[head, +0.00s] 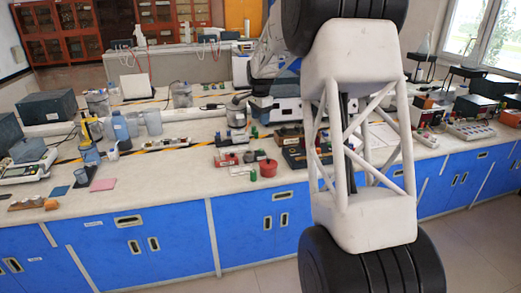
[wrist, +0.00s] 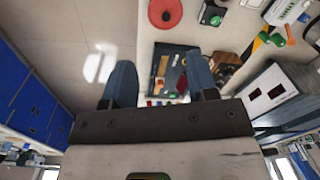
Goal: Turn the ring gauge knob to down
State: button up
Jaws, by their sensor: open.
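My gripper (wrist: 160,84) is open in the wrist view, with its two blue-grey fingers apart and nothing between them but the bench beyond. A dark panel or tray (wrist: 169,62) with small coloured parts lies beyond the fingertips. Part of a dark device (head: 293,157) shows in the head view, left of my arm. A red round piece with a dark centre (wrist: 165,11) is at the top of the wrist view; a red round pot-like thing (head: 267,168) stands on the bench in the head view. I cannot tell which part is the ring gauge knob or where it points.
The white bench (head: 160,187) runs across above blue cabinets. A small red device (head: 226,160) stands left of the red pot. Bottles and a jug (head: 152,122) stand at left. My arm hides the bench's right-middle part. A grey-white instrument (wrist: 275,92) is right of my gripper.

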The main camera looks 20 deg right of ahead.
jog(key=w+d+f+m, duration=0.3)
jog(key=w+f, duration=0.5)
jog(key=w, duration=0.2)
jog(key=m, duration=0.2)
send_over(260, 150)
jog(key=shift+g, duration=0.3)
jog(key=f, duration=0.9)
jog(key=shift+w+d+f, duration=0.1)
jog(key=shift+w+d, duration=0.1)
jog(key=shift+f, duration=0.15)
jog(key=shift+f, duration=3.75)
jog(key=c, duration=0.9)
